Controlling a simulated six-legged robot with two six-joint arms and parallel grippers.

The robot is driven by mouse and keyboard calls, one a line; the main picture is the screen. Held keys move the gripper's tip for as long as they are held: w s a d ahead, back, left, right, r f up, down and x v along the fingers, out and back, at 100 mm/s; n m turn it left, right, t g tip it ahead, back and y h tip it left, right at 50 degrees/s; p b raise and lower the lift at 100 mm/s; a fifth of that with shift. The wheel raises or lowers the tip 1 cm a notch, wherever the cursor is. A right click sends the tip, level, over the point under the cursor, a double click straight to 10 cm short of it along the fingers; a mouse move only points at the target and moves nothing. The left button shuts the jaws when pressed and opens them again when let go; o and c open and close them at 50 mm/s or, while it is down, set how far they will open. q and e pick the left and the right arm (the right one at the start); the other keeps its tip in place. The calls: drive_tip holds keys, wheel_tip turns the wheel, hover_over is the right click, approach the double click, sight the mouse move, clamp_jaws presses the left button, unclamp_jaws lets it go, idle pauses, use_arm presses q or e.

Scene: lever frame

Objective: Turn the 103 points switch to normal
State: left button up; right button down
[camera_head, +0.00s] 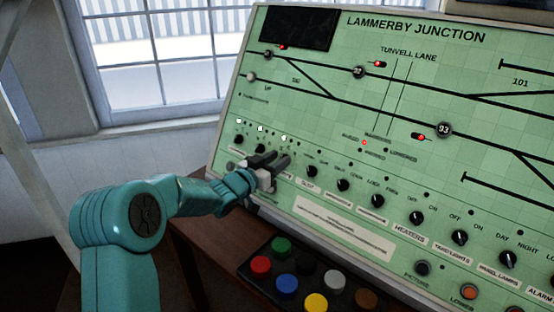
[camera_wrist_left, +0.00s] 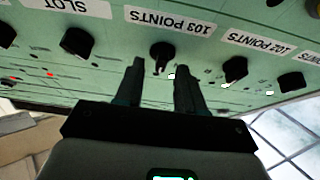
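The 103 points switch is a small black knob (camera_wrist_left: 161,53) on the green panel (camera_wrist_left: 220,55), beside its white "103 POINTS" label (camera_wrist_left: 168,20), which appears upside down in the left wrist view. My left gripper (camera_wrist_left: 160,64) is open, with one dark finger on each side of the knob in that view. The gap between the fingers looks empty, and I cannot tell whether they touch the knob. In the head view my left gripper (camera_head: 282,161) is at the panel's lower left and hides the knob. My right gripper is not in view.
The SLOT knob (camera_head: 312,170) and the 102 points knob (camera_wrist_left: 235,69) are close on either side. More knobs, such as the heaters knob (camera_head: 416,218), continue right along the row. A box of coloured buttons (camera_head: 287,284) is below on the desk. A window (camera_head: 160,55) is behind.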

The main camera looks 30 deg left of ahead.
use_arm(q)
drive_tip(key=shift+w, duration=0.15)
clamp_jaws()
drive_tip(key=n+y+b, duration=0.1)
drive_tip(key=n, duration=0.1)
drive_tip(key=n+y+b, duration=0.1)
drive_tip(key=n+b, duration=0.1)
drive_tip(key=shift+d+f, duration=0.1)
drive_tip(key=shift+f, duration=0.1)
drive_tip(key=n+y+b, duration=0.2)
drive_tip(key=n, duration=0.1)
drive_tip(key=shift+g, duration=0.4)
drive_tip(key=shift+r+n+y+b, duration=0.15)
drive_tip(key=shift+n+y+b, duration=0.25)
drive_tip(key=shift+n, duration=0.7)
drive_tip(key=shift+r+n+g+y, duration=0.1)
drive_tip(key=shift+n+g+y, duration=0.35)
drive_tip(key=shift+n, duration=0.95)
